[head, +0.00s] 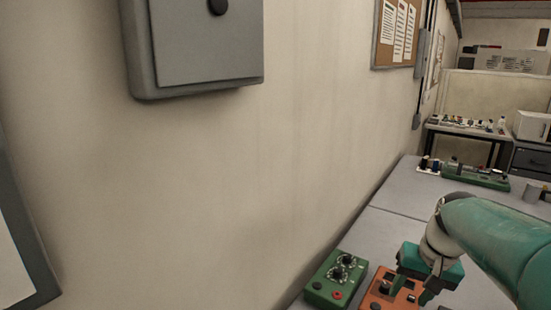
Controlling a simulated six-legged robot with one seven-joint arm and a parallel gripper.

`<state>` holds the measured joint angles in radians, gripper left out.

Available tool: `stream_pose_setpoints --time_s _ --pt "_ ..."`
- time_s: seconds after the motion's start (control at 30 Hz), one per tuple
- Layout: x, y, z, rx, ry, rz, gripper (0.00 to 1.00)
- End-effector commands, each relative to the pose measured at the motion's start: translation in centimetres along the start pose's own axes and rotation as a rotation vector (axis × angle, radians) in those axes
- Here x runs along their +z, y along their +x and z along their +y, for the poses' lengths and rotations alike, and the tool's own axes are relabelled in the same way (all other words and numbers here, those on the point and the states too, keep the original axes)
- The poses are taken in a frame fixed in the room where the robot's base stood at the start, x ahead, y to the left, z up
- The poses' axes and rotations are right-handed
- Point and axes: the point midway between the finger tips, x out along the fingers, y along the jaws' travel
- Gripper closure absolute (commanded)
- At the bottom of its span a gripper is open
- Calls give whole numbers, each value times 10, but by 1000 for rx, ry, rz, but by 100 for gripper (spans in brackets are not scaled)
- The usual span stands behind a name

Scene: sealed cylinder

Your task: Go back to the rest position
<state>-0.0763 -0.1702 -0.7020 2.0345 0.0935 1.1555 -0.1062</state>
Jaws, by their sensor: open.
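My gripper (412,287) shows at the lower right in the head view, at the end of my teal and white arm. It points down over an orange box (384,290) with dark parts on top, which stands on the grey table (395,222). The dark fingers are apart. I see nothing held between them, though the small, partly overlapped view leaves it unclear whether they touch the box. No marked rest position shows.
A green box (336,279) with two dials stands left of the orange box, near the wall. A green device (476,178) and small items stand at the table's far end. A grey wall cabinet (195,45) hangs at upper left. The table's middle is clear.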

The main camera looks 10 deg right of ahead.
Motion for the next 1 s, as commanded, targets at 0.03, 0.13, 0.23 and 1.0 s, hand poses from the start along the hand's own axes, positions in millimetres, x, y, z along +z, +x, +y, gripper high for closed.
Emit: stream_pose_setpoints --time_s 0.03,0.13,0.23,1.0 --pt "12 -1 -19 -22 -50 19 54" --pt "36 -2 -55 -46 -145 61 54" --pt "64 -3 -87 -56 -244 110 54" --pt "170 8 -158 20 -574 332 54"
